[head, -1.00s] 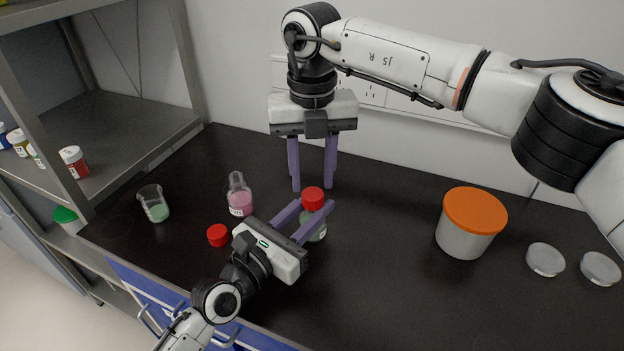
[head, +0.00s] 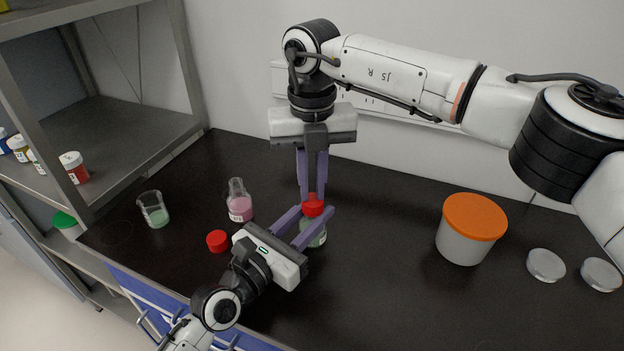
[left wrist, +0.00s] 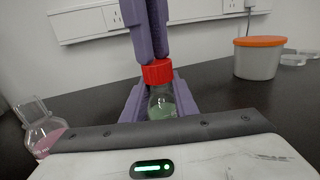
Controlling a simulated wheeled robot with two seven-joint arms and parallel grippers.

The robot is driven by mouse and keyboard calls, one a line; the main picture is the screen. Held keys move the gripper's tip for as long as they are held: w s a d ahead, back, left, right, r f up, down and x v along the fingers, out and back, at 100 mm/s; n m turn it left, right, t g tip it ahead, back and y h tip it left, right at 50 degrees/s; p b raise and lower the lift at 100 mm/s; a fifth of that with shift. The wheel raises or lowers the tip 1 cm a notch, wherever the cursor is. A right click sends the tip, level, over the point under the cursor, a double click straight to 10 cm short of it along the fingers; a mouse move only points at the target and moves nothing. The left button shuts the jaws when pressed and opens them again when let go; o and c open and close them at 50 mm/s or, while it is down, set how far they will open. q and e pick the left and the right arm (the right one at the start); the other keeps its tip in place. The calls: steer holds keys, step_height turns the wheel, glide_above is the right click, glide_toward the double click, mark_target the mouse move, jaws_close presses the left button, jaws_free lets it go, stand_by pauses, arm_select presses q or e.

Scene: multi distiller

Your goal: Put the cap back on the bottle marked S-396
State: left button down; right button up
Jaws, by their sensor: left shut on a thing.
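A clear bottle with green liquid (head: 317,240) stands on the black bench; its marking cannot be read. My left gripper (head: 314,223) is shut around it, and the bottle also shows in the left wrist view (left wrist: 161,104). A red cap (head: 313,207) sits at the bottle's mouth; I cannot tell whether it is seated. It also shows in the left wrist view (left wrist: 157,72). My right gripper (head: 312,195) points straight down from above, its fingers closed in on this cap. A second red cap (head: 217,241) lies on the bench to the left.
A flask with pink liquid (head: 240,207) and a beaker with green liquid (head: 154,211) stand to the left. A white tub with an orange lid (head: 470,230) and two clear lidded dishes (head: 546,265) are on the right. A metal shelf (head: 125,130) holds small bottles. The bench between bottle and tub is clear.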

arm_select(q)
steer(key=shift+s+f, duration=0.15)
steer(key=shift+f, duration=0.55)
arm_select(e)
steer(key=shift+f, duration=0.25)
steer(key=shift+r, duration=2.05)
arm_select(q)
steer(key=c, duration=1.5)
jaws_free()
steer(key=shift+o, duration=0.8)
steer(key=shift+w+r, duration=0.2)
steer(key=shift+r, duration=0.05)
steer(key=v, duration=1)
steer(key=shift+s+a+r, duration=0.1)
arm_select(e)
steer(key=shift+f, duration=0.35)
